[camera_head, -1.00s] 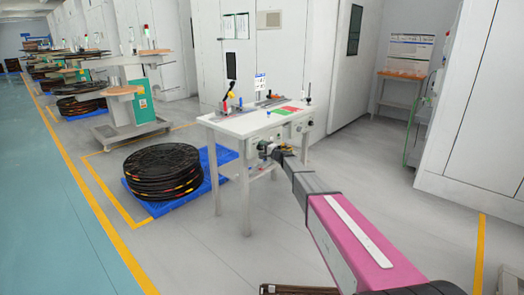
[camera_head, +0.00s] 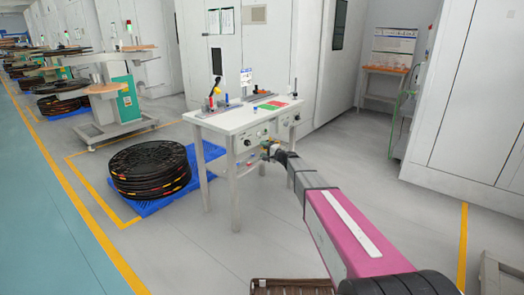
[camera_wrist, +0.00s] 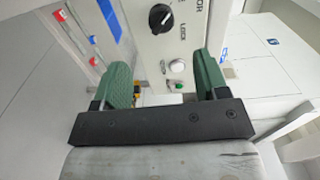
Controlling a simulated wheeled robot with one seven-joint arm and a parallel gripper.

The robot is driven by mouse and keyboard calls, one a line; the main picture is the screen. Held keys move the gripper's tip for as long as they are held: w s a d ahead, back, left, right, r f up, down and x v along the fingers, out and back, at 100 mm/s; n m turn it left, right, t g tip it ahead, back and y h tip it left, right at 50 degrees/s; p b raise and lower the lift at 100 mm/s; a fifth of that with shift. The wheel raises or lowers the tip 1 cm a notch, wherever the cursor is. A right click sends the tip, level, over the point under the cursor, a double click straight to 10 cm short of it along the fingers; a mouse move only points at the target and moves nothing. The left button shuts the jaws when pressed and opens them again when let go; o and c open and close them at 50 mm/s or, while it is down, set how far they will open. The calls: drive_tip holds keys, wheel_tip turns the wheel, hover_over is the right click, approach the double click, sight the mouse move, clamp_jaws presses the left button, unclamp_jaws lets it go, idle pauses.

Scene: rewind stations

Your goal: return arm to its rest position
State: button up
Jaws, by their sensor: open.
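My arm, pink with grey and black links, reaches forward from the lower right of the head view toward the white workbench (camera_head: 235,122). My gripper (camera_head: 268,150) is at the arm's far end, small in the head view, just in front of the bench's front panel. In the wrist view my gripper (camera_wrist: 165,85) shows two green fingers set wide apart with nothing held between them. Beyond the fingers is the bench's control panel with a black rotary knob (camera_wrist: 161,18) and a white round button (camera_wrist: 177,66).
Stacked black reels (camera_head: 150,170) lie on a blue pallet (camera_head: 205,155) left of the bench. A rewind machine (camera_head: 118,100) stands behind them. White cabinets (camera_head: 460,110) line the right. A brown slatted item (camera_head: 290,287) is at the bottom edge. Grey floor in front of the bench is clear.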

drive_tip(key=s+d+f+n+g+h, duration=0.2)
drive_tip(key=s+f+g, duration=0.1)
drive_tip(key=s, duration=0.6)
drive_tip(key=s+d+f+n+g+h, duration=0.2)
drive_tip(key=s+d+f, duration=0.1)
drive_tip(key=s, duration=0.6)
drive_tip(key=s+d+f+n+g+h, duration=0.2)
drive_tip(key=s+f+g, duration=0.1)
drive_tip(key=s, duration=0.6)
drive_tip(key=s+d+f+g+h, duration=0.1)
drive_tip(key=s+d+h, duration=0.3)
drive_tip(key=s+d, duration=0.3)
drive_tip(key=s+d+f+n+g+h, duration=0.1)
drive_tip(key=s+d+g+h, duration=0.1)
drive_tip(key=s+d+h, duration=0.2)
drive_tip(key=s+d, duration=0.3)
drive_tip(key=s, duration=0.5)
drive_tip(key=shift+s+f, duration=0.15)
